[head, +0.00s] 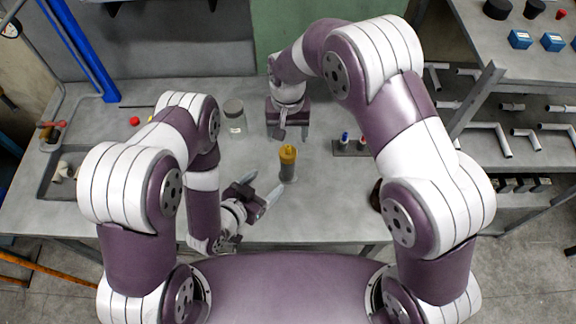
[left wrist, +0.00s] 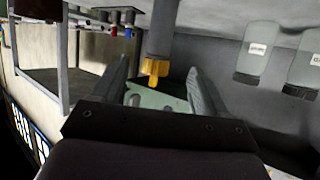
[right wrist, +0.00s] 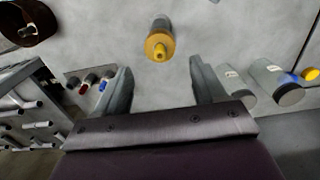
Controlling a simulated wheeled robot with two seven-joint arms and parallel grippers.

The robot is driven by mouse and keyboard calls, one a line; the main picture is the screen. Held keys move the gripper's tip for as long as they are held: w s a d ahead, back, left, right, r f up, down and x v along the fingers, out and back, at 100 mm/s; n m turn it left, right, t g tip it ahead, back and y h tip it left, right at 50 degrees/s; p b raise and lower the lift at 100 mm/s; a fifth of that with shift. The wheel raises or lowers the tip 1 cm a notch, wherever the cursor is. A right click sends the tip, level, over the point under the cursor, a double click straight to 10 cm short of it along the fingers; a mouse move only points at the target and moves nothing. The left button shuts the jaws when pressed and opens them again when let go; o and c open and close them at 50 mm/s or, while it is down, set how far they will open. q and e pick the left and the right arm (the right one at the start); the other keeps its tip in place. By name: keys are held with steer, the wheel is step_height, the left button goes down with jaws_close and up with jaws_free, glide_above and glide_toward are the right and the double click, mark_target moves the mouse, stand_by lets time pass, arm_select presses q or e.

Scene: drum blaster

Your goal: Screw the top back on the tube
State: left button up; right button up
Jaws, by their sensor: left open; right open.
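The grey tube (head: 288,171) stands upright near the middle of the table. Its yellow-orange top (head: 287,152) sits at the tube's upper end; I cannot tell how tightly it is seated. My left gripper (head: 263,186) is open and empty, low and just left of the tube. In the left wrist view the tube (left wrist: 161,28) and yellow top (left wrist: 155,70) appear between and beyond the open fingers. My right gripper (head: 293,134) is open and empty behind the tube, pointing down. In the right wrist view the yellow top (right wrist: 158,46) lies ahead of the fingers, untouched.
A small rack (head: 351,150) with blue and red pieces stands to the right. A grey jar (head: 234,112) is at the back left, with a red cap (head: 134,121) farther left. A dark round object (right wrist: 28,22) shows in the right wrist view. Table around the tube is clear.

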mark_target(284, 166)
steer(key=shift+s+r, duration=0.1)
arm_select(q)
steer(key=x, duration=1.2)
steer(key=shift+w+d, duration=0.2)
